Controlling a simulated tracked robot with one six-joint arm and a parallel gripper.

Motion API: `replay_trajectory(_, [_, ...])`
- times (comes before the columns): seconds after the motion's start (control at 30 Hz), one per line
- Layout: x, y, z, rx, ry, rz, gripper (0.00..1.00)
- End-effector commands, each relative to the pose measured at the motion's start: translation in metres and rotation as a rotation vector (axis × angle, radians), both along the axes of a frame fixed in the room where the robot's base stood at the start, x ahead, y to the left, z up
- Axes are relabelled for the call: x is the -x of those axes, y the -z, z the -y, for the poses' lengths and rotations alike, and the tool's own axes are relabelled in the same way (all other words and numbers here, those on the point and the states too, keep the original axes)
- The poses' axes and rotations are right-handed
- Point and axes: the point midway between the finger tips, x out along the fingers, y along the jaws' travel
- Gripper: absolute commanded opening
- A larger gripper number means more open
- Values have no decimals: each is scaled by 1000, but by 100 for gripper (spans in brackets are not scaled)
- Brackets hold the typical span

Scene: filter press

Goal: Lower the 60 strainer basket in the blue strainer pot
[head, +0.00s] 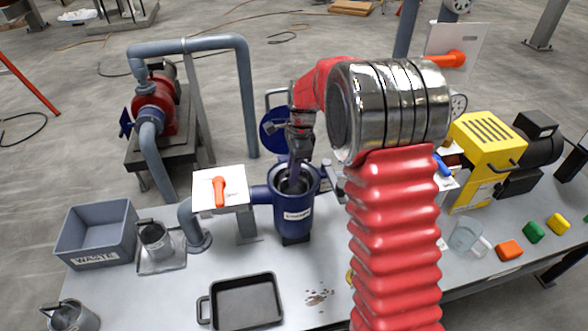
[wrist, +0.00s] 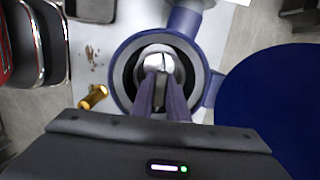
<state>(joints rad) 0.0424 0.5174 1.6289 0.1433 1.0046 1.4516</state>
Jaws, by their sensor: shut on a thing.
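The blue strainer pot (head: 294,218) stands open-topped on the bench, with a white label on its front. My gripper (head: 296,172) points down over its mouth. In the wrist view my gripper (wrist: 160,82) is shut on the handle of a metal strainer basket (wrist: 158,58), which sits inside the rim of the pot (wrist: 119,82). Its depth in the pot is hard to judge, and no 60 mark is readable. The round blue lid (wrist: 268,95) is swung open beside the pot.
An orange-handled valve (head: 219,192) stands left of the pot. A grey WASTE bin (head: 97,238), another metal basket (head: 154,238) and a can (head: 70,316) are at the left. A black tray (head: 245,302) lies in front. A brass piece (wrist: 93,97) and brown debris lie near the pot.

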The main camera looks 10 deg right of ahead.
Motion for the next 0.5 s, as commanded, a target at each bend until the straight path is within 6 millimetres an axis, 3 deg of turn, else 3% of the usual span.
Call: replay_trajectory(0.5, [0,28,0,0,0,-1,0])
